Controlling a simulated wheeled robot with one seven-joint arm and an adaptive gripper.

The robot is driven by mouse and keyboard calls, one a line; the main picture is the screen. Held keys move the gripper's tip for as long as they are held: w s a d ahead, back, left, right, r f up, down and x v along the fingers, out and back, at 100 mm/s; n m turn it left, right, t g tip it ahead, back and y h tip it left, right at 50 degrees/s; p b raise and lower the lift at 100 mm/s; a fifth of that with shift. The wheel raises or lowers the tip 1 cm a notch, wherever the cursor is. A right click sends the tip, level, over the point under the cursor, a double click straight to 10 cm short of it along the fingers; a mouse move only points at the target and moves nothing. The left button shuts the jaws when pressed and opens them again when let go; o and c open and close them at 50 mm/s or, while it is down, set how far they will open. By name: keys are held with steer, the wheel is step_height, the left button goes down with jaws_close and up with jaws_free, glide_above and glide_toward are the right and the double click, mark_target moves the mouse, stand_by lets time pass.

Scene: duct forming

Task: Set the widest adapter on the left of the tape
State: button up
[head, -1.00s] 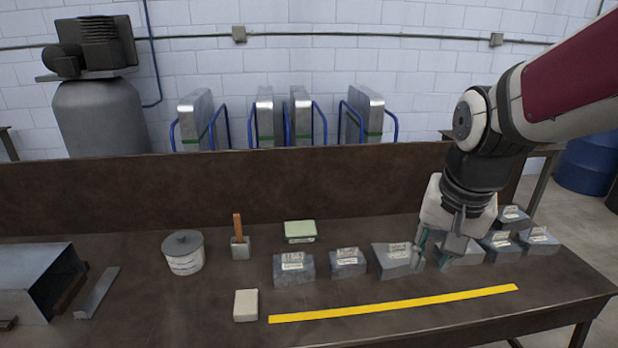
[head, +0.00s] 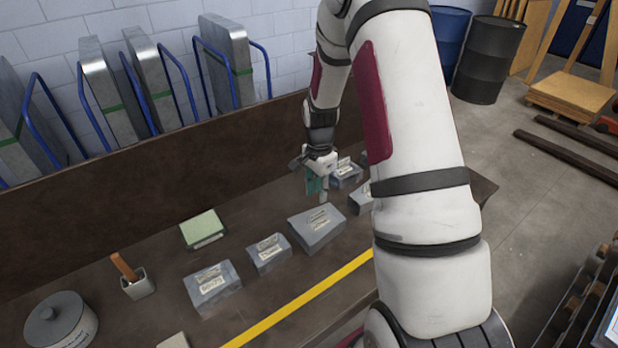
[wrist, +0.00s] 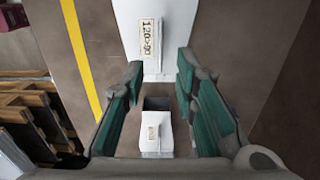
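Several grey adapters with pale labels stand in a row on the brown bench. In the head view they include a left one (head: 212,283), a smaller one (head: 268,253) and a larger one (head: 316,228); others are partly hidden by my arm. The yellow tape (head: 297,303) runs along the front of the row. My gripper (head: 317,187) is just behind the larger one, open. In the wrist view its fingers (wrist: 160,75) are apart, with a small adapter (wrist: 154,135) showing between them and a big adapter (wrist: 150,60), labelled like "120>90", above. The tape (wrist: 82,60) is at left.
A green-topped box (head: 204,229), a small holder with a wooden handle (head: 137,287) and a grey lidded pot (head: 60,322) stand to the left. A raised back panel (head: 130,205) edges the bench. A pale block (head: 173,340) sits near the tape's left end.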

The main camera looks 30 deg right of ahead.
mark_target(318, 211)
steer(key=shift+f, duration=0.35)
step_height(318, 211, down, 8)
steer(key=b, duration=0.2)
steer(key=shift+f+b, duration=0.2)
steer(key=shift+b, duration=0.15)
jaws_close()
steer(key=shift+r, duration=0.1)
steer(key=shift+r+p, duration=1.25)
steer(key=shift+r, duration=3.25)
